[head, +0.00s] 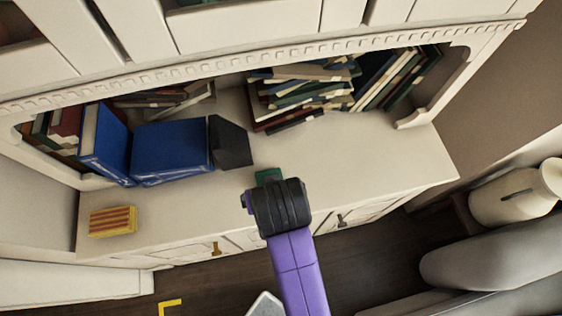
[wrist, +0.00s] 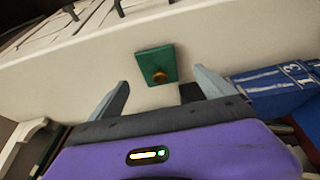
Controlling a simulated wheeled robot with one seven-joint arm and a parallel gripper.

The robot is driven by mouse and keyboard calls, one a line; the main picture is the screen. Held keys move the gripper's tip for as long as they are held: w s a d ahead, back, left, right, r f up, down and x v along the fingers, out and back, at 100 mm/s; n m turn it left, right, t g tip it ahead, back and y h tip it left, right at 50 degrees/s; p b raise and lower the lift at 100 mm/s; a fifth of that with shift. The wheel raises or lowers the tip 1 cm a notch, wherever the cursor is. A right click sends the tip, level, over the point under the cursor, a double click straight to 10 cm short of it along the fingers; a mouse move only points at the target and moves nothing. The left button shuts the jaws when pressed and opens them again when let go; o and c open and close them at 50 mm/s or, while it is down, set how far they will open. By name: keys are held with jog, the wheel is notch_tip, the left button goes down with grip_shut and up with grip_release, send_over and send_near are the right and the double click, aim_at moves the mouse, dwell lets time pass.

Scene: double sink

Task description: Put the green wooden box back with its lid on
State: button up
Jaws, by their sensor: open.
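A small green piece (wrist: 153,60) with a round brass-coloured knob sits on the pale cabinet top (wrist: 70,85) in the wrist view. I cannot tell if it is the lid alone or the whole box. In the head view a bit of green (head: 268,175) shows just beyond my gripper (head: 278,205), which hides the rest. My gripper also shows in the wrist view (wrist: 160,80), its two fingers wide apart and nothing between them. The green piece lies beyond the fingertips, roughly in line with the gap.
Large blue books (head: 172,148) and a dark block (head: 230,142) stand left on the cabinet top. A yellow-and-red striped box (head: 113,221) lies at the front left. Piled books (head: 300,90) fill the back. The top's right part is clear. A grey sofa (head: 490,265) is at lower right.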

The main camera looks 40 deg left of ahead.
aim_at(259, 175)
jog(key=shift+p+x, duration=0.45)
jog(key=shift+x, duration=3)
jog(key=shift+w+d, duration=0.1)
jog(key=shift+d, duration=0.05)
jog(key=c, duration=1.6)
jog(key=shift+r, duration=0.15)
